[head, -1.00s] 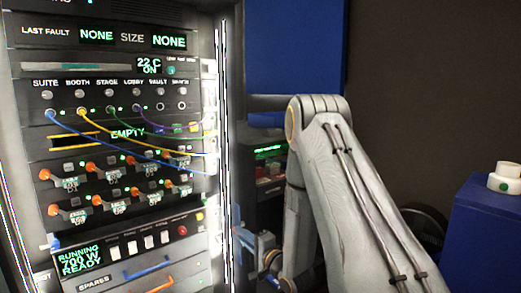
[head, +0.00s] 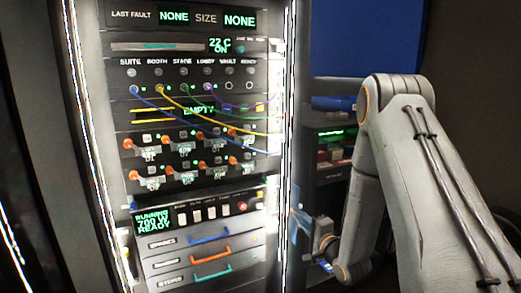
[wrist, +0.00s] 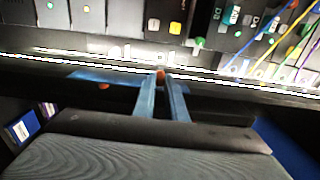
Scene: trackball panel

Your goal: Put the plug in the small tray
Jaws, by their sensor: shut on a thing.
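My gripper (wrist: 161,80) is shut, with its two blue fingers close together. A small orange piece, which I take for the plug (wrist: 160,75), shows between the fingertips; most of it is hidden. In the head view my gripper (head: 325,262) is low, to the right of the rack, and the plug cannot be made out there. A flat blue piece (wrist: 92,75) lies left of the fingers in the wrist view, with a small orange-red spot by it. I cannot tell whether it is the small tray.
The lit rack (head: 190,130) stands left of my arm, with coloured cables, rows of orange-ended connectors and drawers (head: 200,262) with coloured handles. A bright vertical edge (head: 288,150) bounds it. Another dark unit (head: 330,150) and a blue panel (head: 370,40) stand behind my arm.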

